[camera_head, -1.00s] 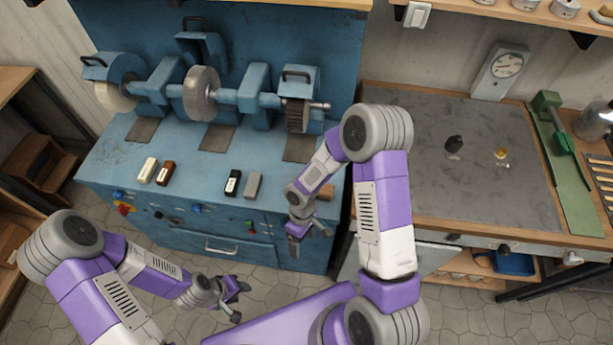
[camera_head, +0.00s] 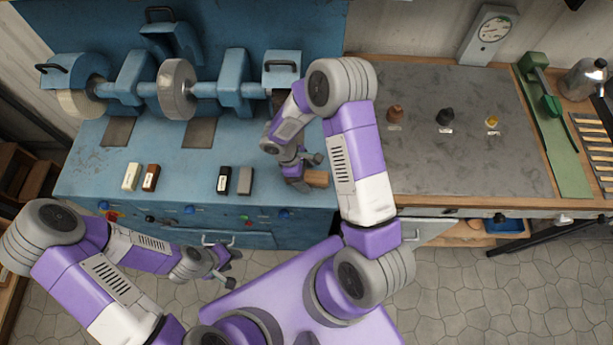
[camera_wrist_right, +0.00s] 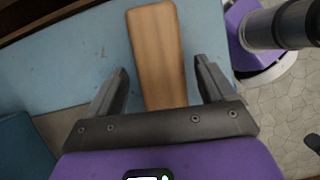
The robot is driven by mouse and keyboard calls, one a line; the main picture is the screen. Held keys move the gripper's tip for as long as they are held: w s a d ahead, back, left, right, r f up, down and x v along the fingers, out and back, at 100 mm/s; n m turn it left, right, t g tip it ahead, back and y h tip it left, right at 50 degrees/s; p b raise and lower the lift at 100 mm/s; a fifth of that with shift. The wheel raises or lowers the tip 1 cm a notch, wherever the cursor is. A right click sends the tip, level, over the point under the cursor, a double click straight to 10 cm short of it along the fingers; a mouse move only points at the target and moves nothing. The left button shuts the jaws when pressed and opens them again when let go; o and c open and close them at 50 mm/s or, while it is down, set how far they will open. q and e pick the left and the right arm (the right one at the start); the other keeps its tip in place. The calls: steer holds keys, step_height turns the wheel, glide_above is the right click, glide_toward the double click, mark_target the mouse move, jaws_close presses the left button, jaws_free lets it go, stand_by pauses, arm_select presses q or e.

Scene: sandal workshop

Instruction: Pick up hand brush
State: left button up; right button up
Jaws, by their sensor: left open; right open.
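The hand brush shows as a plain light-brown wooden piece (camera_head: 317,179) on the blue bench, near its front right corner. Its bristles are not visible. In the right wrist view the wooden piece (camera_wrist_right: 154,45) points lengthwise towards my gripper. My right gripper (camera_head: 305,172) is open at the brush, and partly covers it in the head view. In the wrist view the near end of the wood lies between its two spread fingers (camera_wrist_right: 161,75); I see no grip on it. My left gripper (camera_head: 228,268) is open and empty, low in front of the bench.
The blue bench (camera_head: 85,172) carries a grinding and polishing machine (camera_head: 176,90) at the back. Several small blocks, including a black one (camera_head: 224,180) and a grey one (camera_head: 245,181), lie left of my right gripper. A grey-topped table (camera_head: 450,165) adjoins on the right.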

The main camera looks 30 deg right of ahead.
mark_target(307, 175)
steer(key=shift+s+d+f, duration=0.2)
steer(key=shift+s+f, duration=0.1)
steer(key=shift+f, duration=0.05)
steer(key=shift+w, duration=0.1)
steer(key=c, duration=1.1)
step_height(307, 175, up, 10)
steer(key=shift+p, duration=0.35)
